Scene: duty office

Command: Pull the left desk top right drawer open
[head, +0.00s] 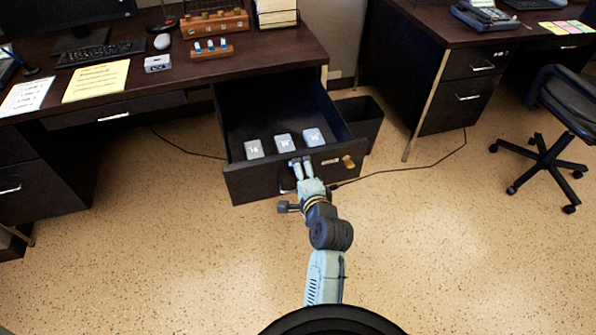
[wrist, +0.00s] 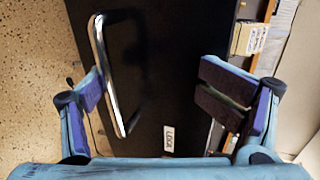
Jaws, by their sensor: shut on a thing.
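The left desk's top right drawer (head: 240,180) stands pulled well out, its inside showing. Three grey-white boxes lie near its front: left (head: 254,149), middle (head: 284,143) and right (head: 312,137). My gripper (head: 301,163) is at the middle of the drawer front, its fingers reaching the top edge. In the wrist view the silver handle (wrist: 98,45) runs beside the left finger, which overlaps it. The right finger is well apart, across the dark front. My gripper is shut on the drawer; the exact contact is hard to see. A "LOCK" label (wrist: 169,139) is on the front.
A brass lock (head: 348,161) is on the drawer front's right. A dark bin (head: 361,118) stands right of the drawer. A cable (head: 410,165) crosses the floor. A second desk (head: 455,105) and an office chair (head: 550,130) stand right. Floor before the drawer is clear.

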